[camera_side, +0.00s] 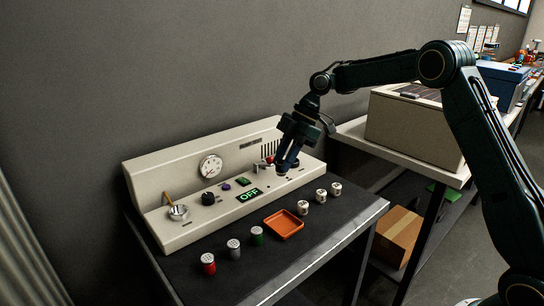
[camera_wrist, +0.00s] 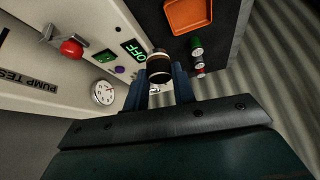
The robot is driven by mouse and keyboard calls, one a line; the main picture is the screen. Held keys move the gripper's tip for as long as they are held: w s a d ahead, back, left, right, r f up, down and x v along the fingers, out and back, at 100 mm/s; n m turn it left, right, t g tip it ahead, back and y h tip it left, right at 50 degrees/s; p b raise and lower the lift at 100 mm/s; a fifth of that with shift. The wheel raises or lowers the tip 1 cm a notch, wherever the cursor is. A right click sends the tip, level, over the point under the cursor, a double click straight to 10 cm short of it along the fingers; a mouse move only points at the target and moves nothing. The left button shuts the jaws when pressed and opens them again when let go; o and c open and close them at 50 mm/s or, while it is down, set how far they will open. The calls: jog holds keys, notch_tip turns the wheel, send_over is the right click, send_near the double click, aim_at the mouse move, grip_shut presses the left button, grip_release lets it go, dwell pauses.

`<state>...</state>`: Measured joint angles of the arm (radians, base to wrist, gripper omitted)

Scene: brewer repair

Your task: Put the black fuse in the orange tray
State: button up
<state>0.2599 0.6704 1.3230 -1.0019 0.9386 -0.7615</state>
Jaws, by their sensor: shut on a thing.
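The black fuse (camera_wrist: 159,66), a dark cylinder with pale bands, is between my fingertips in the wrist view. My gripper (camera_side: 284,167) is shut on it and hangs above the right part of the cream brewer panel (camera_side: 163,229). In the side view the fuse is mostly hidden by the fingers. The orange tray (camera_side: 284,224) lies on the dark bench in front of the panel, below and in front of my gripper. It looks empty. The tray (camera_wrist: 188,15) also shows at the top of the wrist view.
Red (camera_side: 208,264), grey (camera_side: 234,249) and green (camera_side: 257,236) canisters stand left of the tray. Pale canisters (camera_side: 304,208) stand right of it. The panel carries a gauge (camera_side: 211,166), knobs and an OFF display (camera_side: 249,194). A large beige box (camera_side: 412,128) stands at right.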

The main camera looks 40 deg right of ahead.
jog(key=shift+s+a+f+n+g, duration=0.35)
jog(key=shift+s+a+f+n, duration=0.5)
jog(key=shift+f, duration=0.25)
jog(key=shift+s+a+f+n+g, duration=0.4)
jog(key=shift+s+a+f+n, duration=0.2)
jog(key=shift+s+f, duration=0.45)
jog(key=shift+s+a+f+n+g, duration=0.35)
jog(key=shift+s+a+f+n, duration=0.45)
jog(key=shift+f, duration=0.4)
jog(key=shift+f, duration=0.1)
jog(key=shift+d+f, duration=0.1)
jog(key=shift+f, duration=1.8)
jog(key=shift+f, duration=0.1)
jog(key=o, duration=1)
jog(key=shift+v, duration=6.05)
